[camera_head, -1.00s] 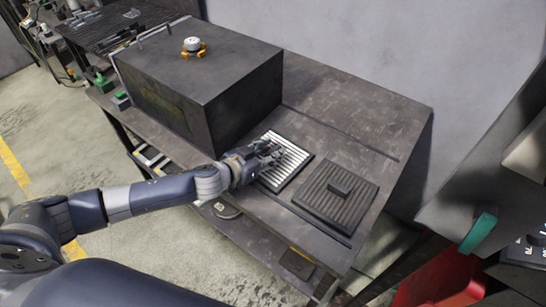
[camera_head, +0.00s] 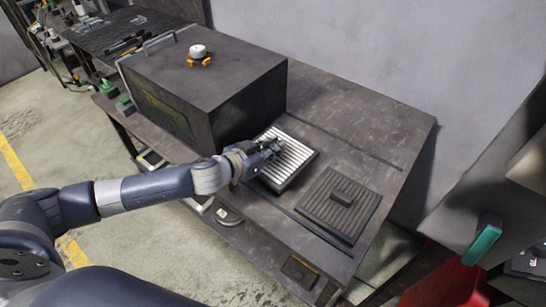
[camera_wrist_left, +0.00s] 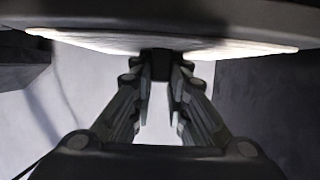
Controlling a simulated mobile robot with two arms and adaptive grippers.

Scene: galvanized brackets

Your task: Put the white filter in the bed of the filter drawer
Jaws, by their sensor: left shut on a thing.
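The white filter (camera_head: 292,155) is a ribbed, light panel with a dark edge, in front of the black box on the workbench. My left gripper (camera_head: 272,149) is shut on it and holds it slightly above the bench top. In the left wrist view the fingers (camera_wrist_left: 160,95) close on a small dark block, with the white sheet (camera_wrist_left: 90,40) across the top. A dark ribbed panel (camera_head: 325,212) with a raised block lies to the right. I cannot clearly make out the bed of the filter drawer; the held filter covers the bench below it. My right gripper is not in view.
The large black box (camera_head: 215,75) stands left of the filter, with a white-and-orange knob (camera_head: 199,55) on top. The bench top (camera_head: 375,125) is clear at the back right. A wall runs behind the bench. A lower shelf (camera_head: 245,228) holds small parts.

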